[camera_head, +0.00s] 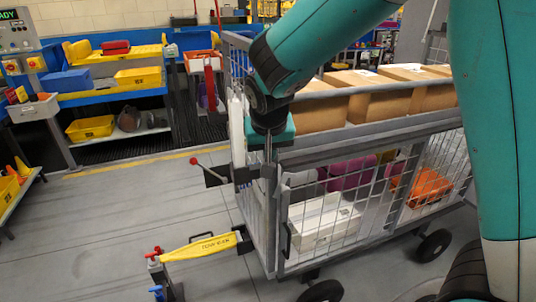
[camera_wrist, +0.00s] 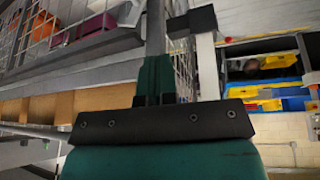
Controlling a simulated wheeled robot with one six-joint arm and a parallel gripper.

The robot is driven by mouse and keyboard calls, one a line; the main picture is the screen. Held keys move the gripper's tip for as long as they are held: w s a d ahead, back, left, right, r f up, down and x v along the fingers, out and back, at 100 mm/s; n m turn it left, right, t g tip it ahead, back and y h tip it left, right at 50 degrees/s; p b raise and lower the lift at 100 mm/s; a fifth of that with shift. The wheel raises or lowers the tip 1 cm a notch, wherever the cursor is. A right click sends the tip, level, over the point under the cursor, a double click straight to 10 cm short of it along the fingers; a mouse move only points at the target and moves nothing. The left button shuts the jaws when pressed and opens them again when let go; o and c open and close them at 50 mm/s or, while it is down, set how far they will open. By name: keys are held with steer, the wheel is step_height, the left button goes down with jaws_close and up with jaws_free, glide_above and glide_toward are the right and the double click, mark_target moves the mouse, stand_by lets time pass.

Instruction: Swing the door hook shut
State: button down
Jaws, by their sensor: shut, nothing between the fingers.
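The mesh cage cart (camera_head: 365,138) stands right of centre in the head view, with a mesh front. A dark latch piece with a thin rod and red knob (camera_head: 194,161), which looks like the door hook, sticks out left from its near corner. My gripper (camera_head: 268,153) points down at that corner, just right of the latch, with its fingers closed and empty. In the wrist view my gripper (camera_wrist: 155,82) shows its fingers together, in line with a grey post (camera_wrist: 155,28). A dark block (camera_wrist: 192,22) and white upright are beside it. I cannot tell whether the fingers touch the hook.
Cardboard boxes (camera_head: 318,108) fill the cart's top; a white crate (camera_head: 322,222) sits below behind mesh. A yellow tow bar (camera_head: 205,246) juts left from the cart, low down. A blue-edged rack (camera_head: 110,96) with bins stands behind.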

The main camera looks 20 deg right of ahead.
mark_target(286, 189)
steer(key=a+h, duration=0.1)
steer(key=a+f+n+h, duration=0.1)
steer(key=a+g, duration=0.1)
steer(key=a, duration=0.1)
steer(key=shift+w+f+n+h, duration=0.15)
steer(key=shift+w+n+h, duration=0.15)
steer(key=shift+w+h, duration=0.1)
steer(key=x, duration=0.4)
steer(key=d+p+x, duration=0.1)
steer(key=x, duration=0.3)
steer(key=s+d+p+x, duration=0.1)
steer(key=x, duration=0.3)
steer(key=shift+w+d, duration=0.1)
steer(key=shift+d, duration=0.25)
